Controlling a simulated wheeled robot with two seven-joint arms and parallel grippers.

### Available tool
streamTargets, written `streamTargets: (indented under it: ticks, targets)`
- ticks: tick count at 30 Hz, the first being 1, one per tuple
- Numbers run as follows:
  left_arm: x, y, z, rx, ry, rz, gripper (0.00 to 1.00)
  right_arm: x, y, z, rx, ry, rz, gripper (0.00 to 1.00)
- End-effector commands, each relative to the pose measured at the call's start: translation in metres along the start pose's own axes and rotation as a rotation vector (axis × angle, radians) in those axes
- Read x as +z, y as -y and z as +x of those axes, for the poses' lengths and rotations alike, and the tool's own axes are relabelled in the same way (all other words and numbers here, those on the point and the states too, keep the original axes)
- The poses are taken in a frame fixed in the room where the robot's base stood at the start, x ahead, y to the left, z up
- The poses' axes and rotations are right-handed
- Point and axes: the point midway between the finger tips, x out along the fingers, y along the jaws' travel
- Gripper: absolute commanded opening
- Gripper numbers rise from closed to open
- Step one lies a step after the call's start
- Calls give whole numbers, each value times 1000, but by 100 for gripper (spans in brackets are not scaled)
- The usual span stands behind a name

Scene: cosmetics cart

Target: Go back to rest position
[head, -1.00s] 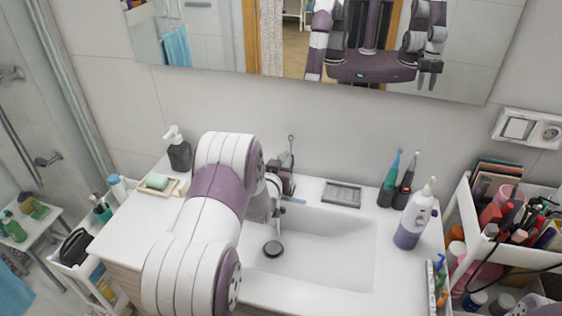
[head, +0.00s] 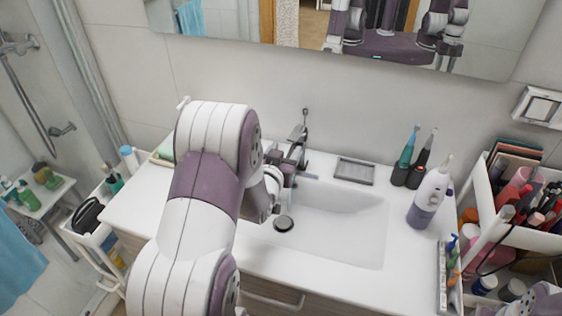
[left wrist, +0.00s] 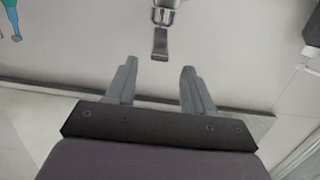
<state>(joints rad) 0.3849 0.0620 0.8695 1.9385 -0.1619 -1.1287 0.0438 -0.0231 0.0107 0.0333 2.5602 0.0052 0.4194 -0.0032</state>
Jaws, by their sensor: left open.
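My left arm, white and purple, reaches in from the bottom left of the head view over the counter (head: 140,212). My left gripper (head: 306,174) is by the back left of the white sink (head: 345,225), close to the metal faucet (head: 299,138). In the left wrist view its two grey fingers (left wrist: 159,74) are apart with nothing between them. The faucet (left wrist: 160,42) shows just beyond the fingertips there. I cannot tell whether they touch it. My right gripper does not show directly.
A grey soap tray (head: 354,171), two electric toothbrushes (head: 410,165) and a white and purple bottle (head: 430,195) stand right of the faucet. A crowded cosmetics cart (head: 490,225) is at the right. A mirror (head: 490,40) hangs above. A small stool (head: 45,195) is at the left.

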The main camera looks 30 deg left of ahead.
Motion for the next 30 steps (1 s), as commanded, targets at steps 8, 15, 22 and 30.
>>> streamTargets:
  ticks: [8,15,22,30]
  targets:
    - [0,0,-35,0,0,0,53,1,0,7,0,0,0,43]
    - [0,0,-36,0,0,0,53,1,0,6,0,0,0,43]
    - [0,0,-36,0,0,0,53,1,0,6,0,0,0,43]
    - [94,3,-78,-45,574,-4,53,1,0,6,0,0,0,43]
